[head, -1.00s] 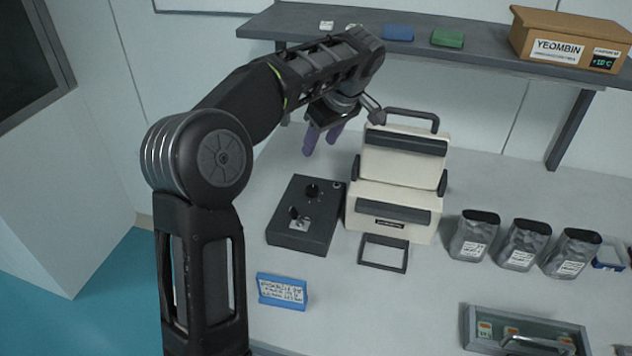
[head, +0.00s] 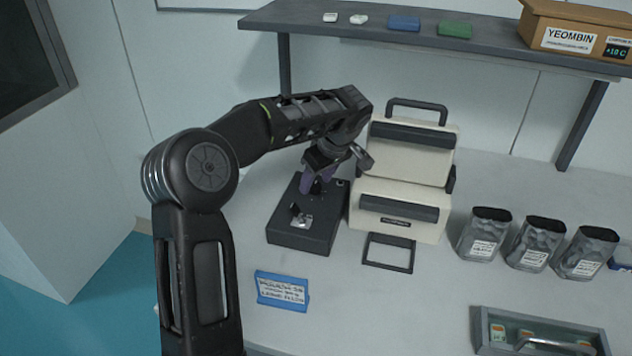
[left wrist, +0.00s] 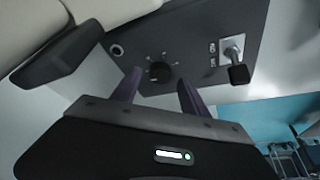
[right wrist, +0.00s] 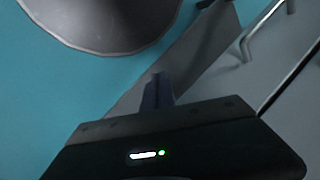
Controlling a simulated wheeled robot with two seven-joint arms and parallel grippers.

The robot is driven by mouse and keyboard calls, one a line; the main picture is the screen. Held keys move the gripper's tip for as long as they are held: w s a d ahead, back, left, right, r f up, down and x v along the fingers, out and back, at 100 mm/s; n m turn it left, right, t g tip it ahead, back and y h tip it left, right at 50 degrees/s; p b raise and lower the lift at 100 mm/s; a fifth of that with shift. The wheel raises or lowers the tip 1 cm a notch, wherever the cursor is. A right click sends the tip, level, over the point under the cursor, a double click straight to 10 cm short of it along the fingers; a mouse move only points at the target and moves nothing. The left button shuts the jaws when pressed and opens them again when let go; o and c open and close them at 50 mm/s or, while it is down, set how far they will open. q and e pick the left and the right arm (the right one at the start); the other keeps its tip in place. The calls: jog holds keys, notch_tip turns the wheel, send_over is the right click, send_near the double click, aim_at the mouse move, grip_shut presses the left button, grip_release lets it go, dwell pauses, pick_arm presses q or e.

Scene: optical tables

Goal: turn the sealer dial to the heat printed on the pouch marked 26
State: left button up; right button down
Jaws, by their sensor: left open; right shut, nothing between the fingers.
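The sealer's dark control box (head: 290,238) stands left of the cream sealer (head: 400,205). Its round black dial (left wrist: 160,74), with marks around it, shows in the left wrist view; in the head view my gripper mostly hides it. A lever switch (left wrist: 237,66) sits on the same panel. My left gripper (head: 318,188) is open, its purple fingers (left wrist: 158,92) spread to either side of the dial; I cannot tell if they touch it. Several foil pouches with white labels, such as this one (head: 484,235), stand at the right; their print is too small to read. My right gripper (right wrist: 158,90) is shut and empty.
A blue label stand (head: 282,291) is in front of the control box. A black frame (head: 388,253) lies before the sealer. A glass-topped case (head: 540,335) is at the front right. A shelf (head: 300,22) above holds small blocks and a YEOMBIN carton (head: 580,30).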

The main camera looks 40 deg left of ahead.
pick_arm(q)
jog(key=shift+a+f, duration=0.2)
jog(key=shift+f, duration=0.35)
grip_shut()
